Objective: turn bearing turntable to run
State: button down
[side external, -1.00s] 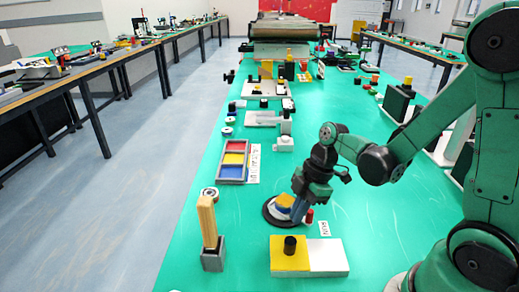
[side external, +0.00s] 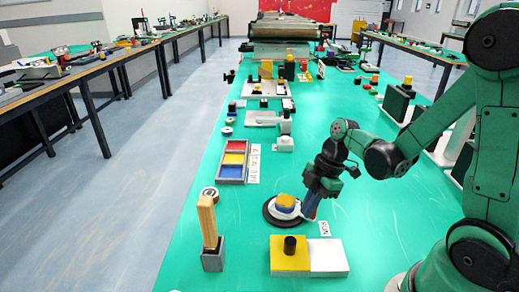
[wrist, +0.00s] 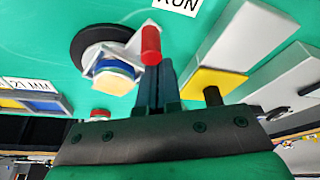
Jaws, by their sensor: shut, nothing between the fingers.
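The bearing turntable is a dark round disc (side external: 272,212) flat on the green table, also in the wrist view (wrist: 83,50). A yellow, white and blue bearing stack (side external: 286,201) sits on it. In the wrist view, a pale arm (wrist: 127,48) reaches from the stack toward an upright red peg (wrist: 151,42). The RUN label (side external: 324,229) lies just beyond the disc's right side. My gripper (side external: 309,215) is shut and empty, pointing down at the disc's right edge. In the wrist view its fingertips (wrist: 158,68) are close to the red peg; contact cannot be told. The side view hides the peg.
A yellow and white block with a black knob (side external: 290,246) stands in front of the turntable. A wooden post in a grey holder (side external: 208,232) is front left. A tray of red, yellow and blue compartments (side external: 233,160) lies behind left.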

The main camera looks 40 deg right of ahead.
aim_at(294, 215)
jog(key=a, duration=0.4)
jog(key=shift+w+a, duration=0.15)
jog(key=shift+w, duration=0.05)
notch_tip(294, 215, up, 11)
jog(key=m+t+h, duration=0.3)
jog(key=m+t, duration=0.2)
jog(key=m, duration=0.9)
jog(key=shift+f+t+h, duration=0.2)
jog(key=shift+t+h, duration=0.1)
jog(key=shift+t, duration=0.1)
jog(key=shift+s, duration=0.1)
